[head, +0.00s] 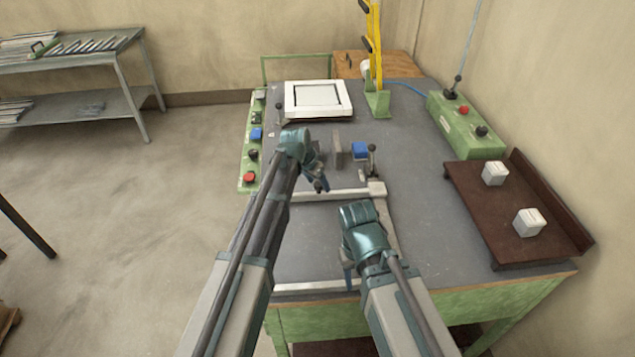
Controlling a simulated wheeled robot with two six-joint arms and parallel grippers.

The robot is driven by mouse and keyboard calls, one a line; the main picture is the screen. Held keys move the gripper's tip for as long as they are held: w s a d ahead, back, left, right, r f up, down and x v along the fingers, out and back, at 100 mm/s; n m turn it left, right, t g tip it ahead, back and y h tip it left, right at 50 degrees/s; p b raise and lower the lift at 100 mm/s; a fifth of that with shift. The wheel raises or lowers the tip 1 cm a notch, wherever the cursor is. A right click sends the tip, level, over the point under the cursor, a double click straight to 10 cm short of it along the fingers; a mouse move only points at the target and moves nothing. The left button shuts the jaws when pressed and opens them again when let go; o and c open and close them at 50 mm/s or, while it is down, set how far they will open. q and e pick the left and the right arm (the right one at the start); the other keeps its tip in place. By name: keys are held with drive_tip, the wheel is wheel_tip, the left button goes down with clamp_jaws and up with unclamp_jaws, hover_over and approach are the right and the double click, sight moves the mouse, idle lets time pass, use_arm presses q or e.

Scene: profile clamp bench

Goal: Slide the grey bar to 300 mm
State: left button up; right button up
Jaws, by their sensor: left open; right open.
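Pale grey bars form a three-sided frame on the bench: a far bar (345,193), a right-hand bar (390,232) partly behind my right gripper, and a near bar (305,287). I cannot tell which one is the bar to slide, and no scale is readable. My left gripper (319,183) is open just above or beside the far bar's left part; contact is unclear. My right gripper (348,280) is open, pointing down by the near bar's right end. A toggle clamp (373,163) with a dark lever stands behind the far bar's right end.
A grey upright plate (337,149) and blue block (360,150) stand behind the clamp area. A brown tray (475,205) with two white blocks is at right. Green control boxes (470,128) and a white frame (318,98) edge the bench. Bench surface (440,235) is clear right of centre.

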use_arm(q)
drive_tip(key=shift+r, duration=0.1)
use_arm(e)
drive_tip(key=shift+r, duration=0.1)
use_arm(q)
drive_tip(key=p+v, duration=1.2)
drive_tip(key=v, duration=0.1)
drive_tip(key=shift+r+p, duration=0.3)
drive_tip(key=shift+p, duration=0.05)
use_arm(e)
wheel_tip(320, 180, up, 13)
drive_tip(key=shift+f, duration=0.2)
use_arm(q)
drive_tip(key=shift+a, duration=0.1)
drive_tip(key=s+d+f+n+g+y+b, duration=0.1)
drive_tip(key=s+d+f+g+y+b, duration=0.1)
drive_tip(key=s, duration=1.1)
drive_tip(key=s+d+f+n+g+y+b, duration=0.1)
drive_tip(key=s+f, duration=0.4)
drive_tip(key=s, duration=0.9)
drive_tip(key=n+g+y+b, duration=0.1)
drive_tip(key=b, duration=0.1)
drive_tip(key=shift+s+d+f+b, duration=0.15)
drive_tip(key=shift+d+f+b, duration=0.05)
drive_tip(key=shift+d+b, duration=0.2)
use_arm(e)
wheel_tip(320, 180, down, 6)
drive_tip(key=shift+r, duration=0.1)
